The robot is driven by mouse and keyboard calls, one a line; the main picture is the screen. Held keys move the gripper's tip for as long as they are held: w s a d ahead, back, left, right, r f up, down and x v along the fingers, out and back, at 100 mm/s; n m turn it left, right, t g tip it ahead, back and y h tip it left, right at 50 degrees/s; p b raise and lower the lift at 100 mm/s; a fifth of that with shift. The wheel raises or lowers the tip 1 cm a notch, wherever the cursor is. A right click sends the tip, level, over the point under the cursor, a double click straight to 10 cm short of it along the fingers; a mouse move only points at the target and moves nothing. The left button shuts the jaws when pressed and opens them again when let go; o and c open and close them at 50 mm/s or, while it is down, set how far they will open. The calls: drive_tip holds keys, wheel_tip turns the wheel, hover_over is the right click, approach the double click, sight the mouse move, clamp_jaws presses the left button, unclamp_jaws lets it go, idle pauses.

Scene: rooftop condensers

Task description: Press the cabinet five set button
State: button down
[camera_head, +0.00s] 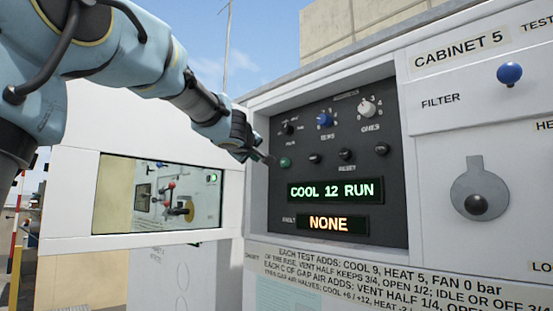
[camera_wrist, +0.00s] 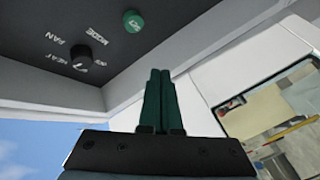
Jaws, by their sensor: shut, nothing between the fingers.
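The cabinet five panel (camera_head: 395,210) is dark and recessed in a white cabinet labelled CABINET 5. A green round button (camera_head: 284,162) sits at the left of its button row. In the wrist view the green button (camera_wrist: 133,21) has small white lettering, seemingly SET, on its face. My gripper (camera_head: 268,159) is shut and empty, its tips close to the left of the green button in the head view. In the wrist view my gripper's green-tinted fingers (camera_wrist: 160,72) lie together below and right of the button, apparently apart from it.
The mode knob (camera_wrist: 82,57) is near the button. Other small buttons (camera_head: 345,155) and two dials (camera_head: 325,119) share the panel. The green display (camera_head: 336,191) reads COOL 12 RUN; the fault display (camera_head: 328,223) reads NONE. A mirror-like pane (camera_head: 160,193) stands left of the panel.

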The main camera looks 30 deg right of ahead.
sight(281, 164)
drive_tip(key=w+d+p, duration=0.1)
drive_tip(key=w+d, duration=0.1)
drive_tip(key=d, duration=0.5)
drive_tip(key=shift+w+d+f, duration=0.1)
drive_tip(key=shift+d+f, duration=0.05)
drive_tip(key=shift+d, duration=0.05)
idle(1.9)
drive_tip(key=shift+d+f, duration=0.15)
drive_tip(key=shift+d, duration=0.15)
drive_tip(key=shift+w+d+p, duration=0.25)
drive_tip(key=shift+d+p, duration=0.15)
drive_tip(key=shift+d, duration=0.2)
idle(0.9)
drive_tip(key=shift+a, duration=0.1)
drive_tip(key=shift+s+a, duration=0.3)
drive_tip(key=shift+a, duration=0.55)
